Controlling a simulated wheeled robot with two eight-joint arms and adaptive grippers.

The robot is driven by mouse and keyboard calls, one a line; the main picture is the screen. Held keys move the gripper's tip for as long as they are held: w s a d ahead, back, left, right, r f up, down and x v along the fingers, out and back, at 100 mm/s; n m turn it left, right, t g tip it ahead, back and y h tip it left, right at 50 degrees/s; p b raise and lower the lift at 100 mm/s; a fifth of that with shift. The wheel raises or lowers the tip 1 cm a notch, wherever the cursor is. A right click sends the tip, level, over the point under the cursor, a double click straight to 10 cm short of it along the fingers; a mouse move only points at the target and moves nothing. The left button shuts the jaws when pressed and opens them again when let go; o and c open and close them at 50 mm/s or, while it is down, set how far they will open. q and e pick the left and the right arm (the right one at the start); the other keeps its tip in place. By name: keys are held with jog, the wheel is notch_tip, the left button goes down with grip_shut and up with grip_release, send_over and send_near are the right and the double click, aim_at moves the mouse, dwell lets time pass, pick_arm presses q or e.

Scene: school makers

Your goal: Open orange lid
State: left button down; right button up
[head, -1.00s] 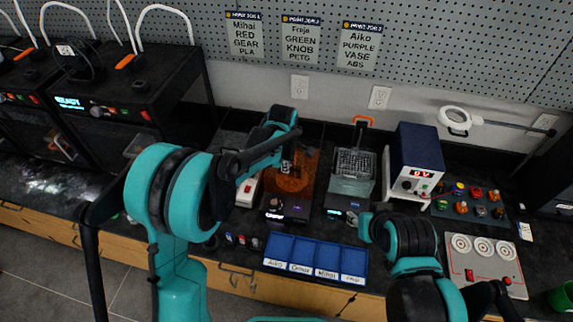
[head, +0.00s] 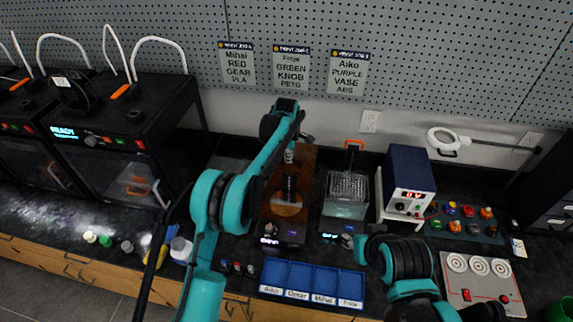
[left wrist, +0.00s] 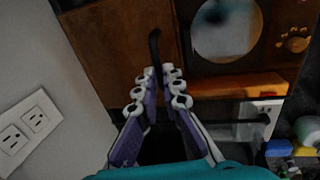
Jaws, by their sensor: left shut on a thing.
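The orange lid (head: 306,160) is a see-through orange-brown panel on a black box (head: 291,232) near the middle of the counter. It appears tilted up at the back of the box. A round light disc (head: 285,209) shows inside. My left gripper (head: 289,155) is at the lid and partly hides it. In the left wrist view my left gripper (left wrist: 158,75) is shut on the lid's thin black handle (left wrist: 154,45), with the orange lid (left wrist: 120,40) behind it. My right arm comes in at the lower right; its gripper does not show.
A blue sorting tray (head: 313,281) lies in front. Black printers (head: 105,130) stand at the left. Small bottles (head: 126,246) stand at the front left.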

pick_arm(q)
jog(key=shift+w+d, duration=0.1)
jog(key=shift+w, duration=0.6)
jog(key=c, duration=1.6)
grip_release()
jog(key=shift+c, duration=0.2)
notch_tip(320, 180, up, 12)
jog(key=s, duration=0.2)
jog(key=shift+s+a+f, duration=0.15)
jog(key=shift+a, duration=0.05)
